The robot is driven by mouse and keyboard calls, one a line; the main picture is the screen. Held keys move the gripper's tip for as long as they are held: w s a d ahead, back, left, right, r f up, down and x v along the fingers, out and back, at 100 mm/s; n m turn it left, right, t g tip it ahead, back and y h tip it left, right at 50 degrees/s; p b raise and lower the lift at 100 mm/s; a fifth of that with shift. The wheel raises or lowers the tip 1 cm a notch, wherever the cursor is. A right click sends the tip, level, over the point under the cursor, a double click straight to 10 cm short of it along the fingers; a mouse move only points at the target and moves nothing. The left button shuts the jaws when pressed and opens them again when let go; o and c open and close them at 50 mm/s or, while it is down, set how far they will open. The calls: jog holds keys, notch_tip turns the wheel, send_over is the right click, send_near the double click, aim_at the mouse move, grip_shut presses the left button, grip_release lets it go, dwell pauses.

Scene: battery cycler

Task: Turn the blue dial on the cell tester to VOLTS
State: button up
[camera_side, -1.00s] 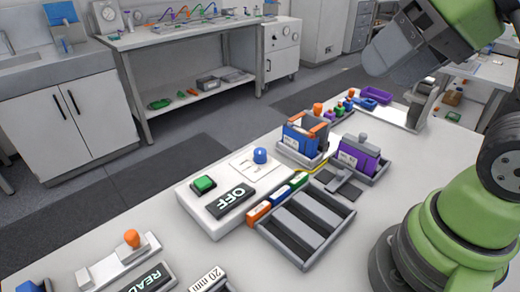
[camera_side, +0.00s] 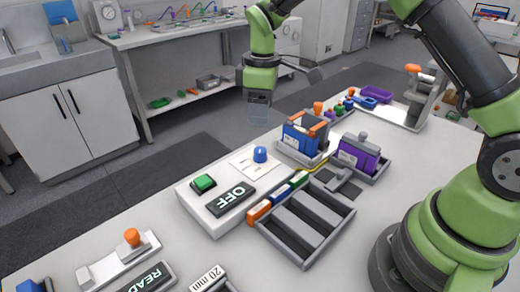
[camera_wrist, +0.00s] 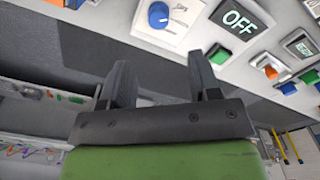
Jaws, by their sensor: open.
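The cell tester (camera_side: 226,218) is a white box on the bench with an OFF display (camera_side: 230,198) and a green button (camera_side: 203,183). Its blue dial (camera_side: 260,155) stands at the box's far right, on a pale marked plate. The dial also shows near the top of the wrist view (camera_wrist: 158,15); its setting is too small to read. My gripper (camera_side: 258,112) hangs above and behind the dial in the side view, apart from it. In the wrist view my gripper's two fingers (camera_wrist: 162,75) are spread, with nothing between them.
Blue and purple battery cells in holders (camera_side: 358,158) stand just right of the dial. A grey slotted tray (camera_side: 305,225) lies in front, with coloured blocks along the tester's edge. A slide with an orange knob (camera_side: 132,237) stands at the front left.

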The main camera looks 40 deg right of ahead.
aim_at(260, 150)
jog(key=shift+w+f+n, duration=0.2)
jog(key=shift+f+n, duration=0.1)
jog(key=shift+f, duration=0.7)
notch_tip(260, 150, down, 10)
jog(key=shift+r, duration=0.25)
jog(key=c, duration=0.9)
jog(key=shift+c, duration=0.2)
